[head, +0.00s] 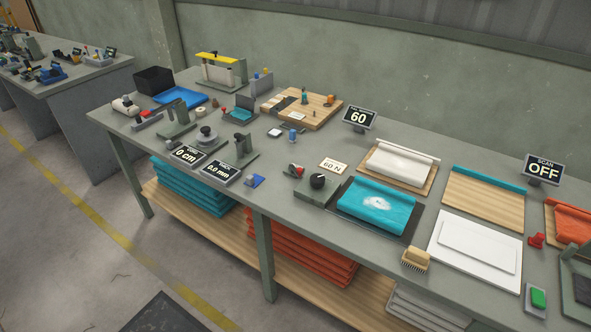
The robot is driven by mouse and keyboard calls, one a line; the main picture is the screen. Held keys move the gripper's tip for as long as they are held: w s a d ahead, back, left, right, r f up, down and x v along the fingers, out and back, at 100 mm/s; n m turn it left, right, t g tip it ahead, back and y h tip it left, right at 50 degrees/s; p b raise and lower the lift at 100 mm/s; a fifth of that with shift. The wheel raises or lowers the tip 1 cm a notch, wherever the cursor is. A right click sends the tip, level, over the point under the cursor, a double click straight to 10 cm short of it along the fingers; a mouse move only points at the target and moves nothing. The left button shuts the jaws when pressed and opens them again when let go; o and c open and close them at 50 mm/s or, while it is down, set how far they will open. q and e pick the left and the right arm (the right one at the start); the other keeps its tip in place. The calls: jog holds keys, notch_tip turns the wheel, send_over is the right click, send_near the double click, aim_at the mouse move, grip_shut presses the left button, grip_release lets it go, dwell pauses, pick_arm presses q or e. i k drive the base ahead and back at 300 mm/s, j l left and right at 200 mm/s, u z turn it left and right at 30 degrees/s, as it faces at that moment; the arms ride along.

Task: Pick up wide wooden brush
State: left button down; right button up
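A wide wooden brush (416,259) with pale bristles and a tan wooden body lies near the front edge of the long grey workbench. It sits just in front of a dark mat that carries a turquoise folded cloth (376,205) with a white patch on top. A white board lies to the brush's right. Nothing touches the brush from above. Neither of my grippers shows in the head view.
The grey bench (330,247) is crowded with tools and displays. A dial box (317,186) stands left of the turquoise cloth.

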aim_at(415, 259)
jog(key=z, duration=1.05)
jog(key=i+j+z, duration=0.25)
jog(key=j, duration=0.2)
